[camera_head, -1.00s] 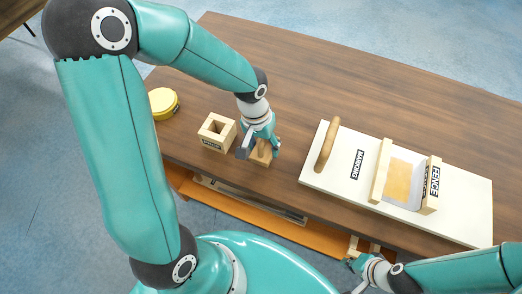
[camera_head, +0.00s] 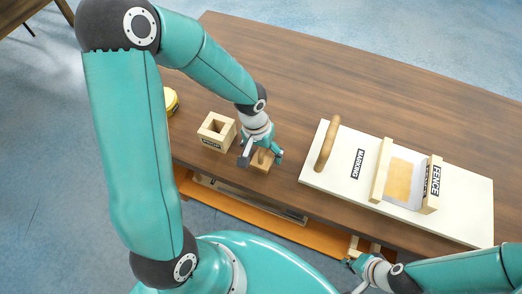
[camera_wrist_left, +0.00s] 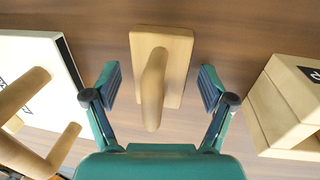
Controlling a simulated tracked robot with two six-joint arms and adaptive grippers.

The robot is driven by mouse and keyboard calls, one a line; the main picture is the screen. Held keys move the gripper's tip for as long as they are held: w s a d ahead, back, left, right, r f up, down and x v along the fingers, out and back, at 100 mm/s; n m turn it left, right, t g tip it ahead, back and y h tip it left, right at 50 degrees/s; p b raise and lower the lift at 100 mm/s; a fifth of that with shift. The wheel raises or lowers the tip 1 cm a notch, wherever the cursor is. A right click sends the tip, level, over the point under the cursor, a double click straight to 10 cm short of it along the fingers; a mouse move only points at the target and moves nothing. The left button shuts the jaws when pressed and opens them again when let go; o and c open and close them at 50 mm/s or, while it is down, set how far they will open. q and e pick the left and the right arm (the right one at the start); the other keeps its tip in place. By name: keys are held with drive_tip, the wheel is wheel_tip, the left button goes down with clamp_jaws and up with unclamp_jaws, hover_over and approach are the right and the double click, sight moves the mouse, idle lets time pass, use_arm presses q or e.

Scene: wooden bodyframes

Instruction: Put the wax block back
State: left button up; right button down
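I cannot tell for sure which thing is the wax block. A pale wooden block with a rounded upright peg (camera_head: 262,165) stands on the table under my left gripper (camera_head: 262,153). In the left wrist view, the block's base (camera_wrist_left: 178,62) and peg lie between the two spread fingers of my left gripper (camera_wrist_left: 159,86), with a gap on each side.
An open-topped wooden box (camera_head: 211,137) stands left of the block; it also shows in the left wrist view (camera_wrist_left: 280,112). A white board (camera_head: 331,176) with a handle, fences and yellow-orange patch lies to the right. A yellow tin (camera_head: 171,101) is partly hidden by my arm. The back is clear.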

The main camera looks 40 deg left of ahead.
use_arm(q)
wheel_tip(320, 180, up, 12)
drive_tip(key=a, duration=0.1)
drive_tip(key=shift+s+a+p, duration=0.2)
drive_tip(key=shift+a+p, duration=0.1)
drive_tip(key=shift+p, duration=0.05)
idle(0.6)
